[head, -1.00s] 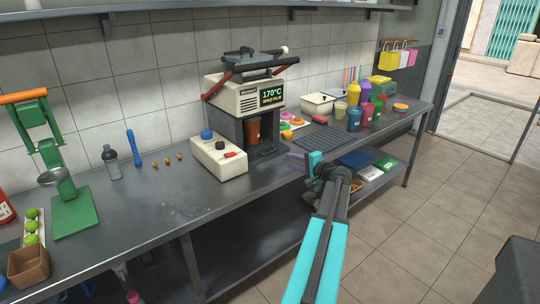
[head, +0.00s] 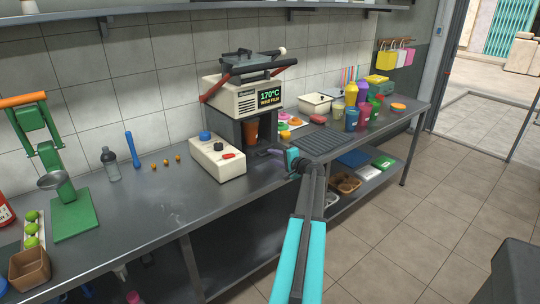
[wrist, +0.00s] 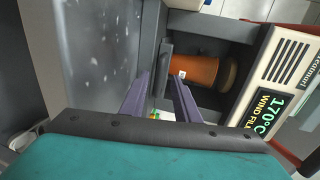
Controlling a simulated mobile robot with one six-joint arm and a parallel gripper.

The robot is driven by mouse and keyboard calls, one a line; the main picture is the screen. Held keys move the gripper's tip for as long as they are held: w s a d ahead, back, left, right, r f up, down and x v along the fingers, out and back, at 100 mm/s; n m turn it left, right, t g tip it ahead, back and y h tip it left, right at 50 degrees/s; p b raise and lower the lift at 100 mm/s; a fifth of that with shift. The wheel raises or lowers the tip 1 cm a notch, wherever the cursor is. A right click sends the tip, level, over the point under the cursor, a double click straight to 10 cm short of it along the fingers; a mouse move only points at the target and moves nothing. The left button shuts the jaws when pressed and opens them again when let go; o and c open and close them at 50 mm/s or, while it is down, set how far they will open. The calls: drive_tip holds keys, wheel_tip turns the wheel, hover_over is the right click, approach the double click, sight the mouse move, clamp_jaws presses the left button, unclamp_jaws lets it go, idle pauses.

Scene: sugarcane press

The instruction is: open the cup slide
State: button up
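The cup sealing machine (head: 243,98) stands on the counter against the wall, with a lit green 170°C display. An orange-brown cup (head: 250,134) stands in its dark lower bay, and the cup also shows in the wrist view (wrist: 195,70). An upright grey plate (wrist: 164,68), apparently the front of the cup slide, stands before the cup in the wrist view. My gripper (head: 273,152) is in front of the bay, to its right in the head view. Its two purple fingers (wrist: 160,92) are apart, pointing at the plate, with nothing visibly held. The slide's runners are hidden.
A white control box (head: 217,158) with a blue knob sits left of the bay. A dark ribbed mat (head: 322,145) and coloured lids lie to the right. Several coloured cups (head: 352,117) stand farther right. The counter's left-middle is mostly clear.

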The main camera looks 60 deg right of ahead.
sight(267, 154)
drive_tip(key=shift+x, duration=1.5)
